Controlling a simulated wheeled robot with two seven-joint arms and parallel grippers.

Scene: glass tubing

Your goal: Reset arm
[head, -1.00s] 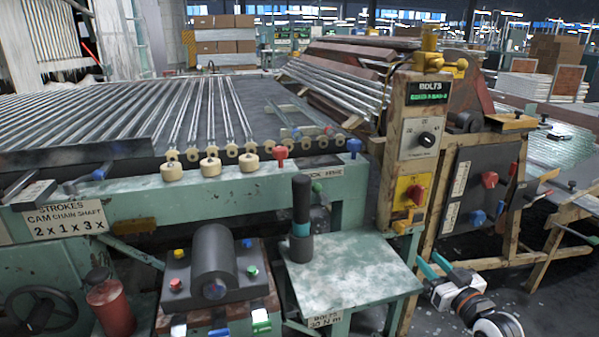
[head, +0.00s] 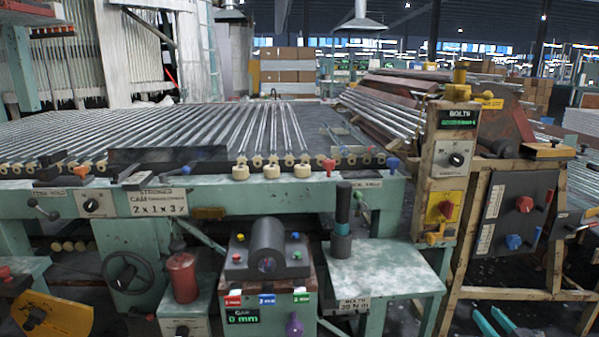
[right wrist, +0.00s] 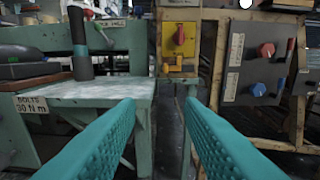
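My right gripper (head: 492,322) shows at the bottom right of the head view as two teal fingers. In the right wrist view its two teal fingers (right wrist: 162,135) stand wide apart with nothing between them, in front of the green side table and the control post. It is open and empty. My left gripper is in neither view now. A dark cylindrical tool with a teal band (head: 342,222) stands upright on the green side table (head: 400,275); it also shows in the right wrist view (right wrist: 80,45).
The control post (head: 447,165) carries a red switch on a yellow plate. A panel with red and blue knobs (head: 518,210) stands to its right. Glass tubes (head: 240,128) lie across the machine bed behind. A black half-cylinder unit (head: 267,245) sits left of the table.

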